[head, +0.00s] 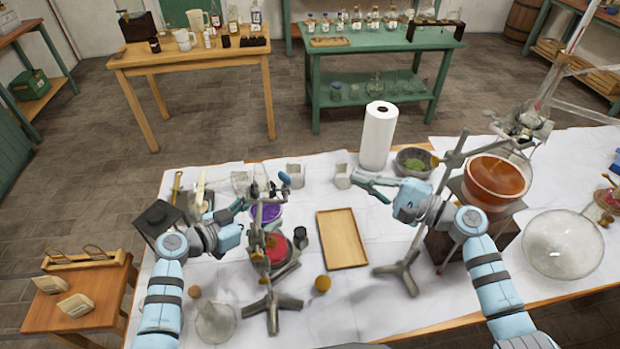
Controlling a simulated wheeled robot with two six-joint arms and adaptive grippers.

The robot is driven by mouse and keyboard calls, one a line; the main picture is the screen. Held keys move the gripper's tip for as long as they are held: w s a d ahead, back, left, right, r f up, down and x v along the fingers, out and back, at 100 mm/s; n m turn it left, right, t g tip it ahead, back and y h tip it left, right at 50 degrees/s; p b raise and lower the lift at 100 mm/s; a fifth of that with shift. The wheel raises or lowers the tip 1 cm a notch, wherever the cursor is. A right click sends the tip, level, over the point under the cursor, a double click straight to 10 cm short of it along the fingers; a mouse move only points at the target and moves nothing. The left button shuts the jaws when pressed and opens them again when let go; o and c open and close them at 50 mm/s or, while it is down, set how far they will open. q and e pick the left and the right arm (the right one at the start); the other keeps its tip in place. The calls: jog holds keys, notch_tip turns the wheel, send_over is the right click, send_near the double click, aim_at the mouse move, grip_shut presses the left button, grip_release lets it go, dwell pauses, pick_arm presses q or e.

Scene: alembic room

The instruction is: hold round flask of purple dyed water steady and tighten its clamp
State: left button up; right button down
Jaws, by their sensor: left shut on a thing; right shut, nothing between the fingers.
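The round flask of purple dyed water (266,212) is held on a metal stand (272,303) left of the table's middle. Its neck and clamp (262,190) are small and crowded together, so the clamp's tightness cannot be told. A blue-ended part (285,178) shows beside the clamp. My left gripper (243,204) reaches in from the left and is shut on the flask, its fingertips partly lost against it. My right gripper (362,182) is shut and empty, pointing left, well to the right of the flask and apart from it.
A vessel of red liquid (278,249) sits below the purple flask. A wooden tray (342,238) lies to the right. A paper roll (378,136) stands behind my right gripper.

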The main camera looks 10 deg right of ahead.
aim_at(285, 178)
pick_arm(q)
jog(key=shift+a, duration=0.1)
pick_arm(e)
jog(key=w+a+n, duration=0.3)
jog(key=a+n, duration=0.2)
jog(key=a, duration=0.6)
jog(key=shift+a+n+y, duration=0.25)
jog(key=shift+n+y, duration=0.15)
jog(key=shift+w+f, duration=0.1)
jog(key=shift+s+a+f+m, duration=0.1)
jog(key=shift+s+a+m, duration=0.1)
jog(key=shift+s+m, duration=0.1)
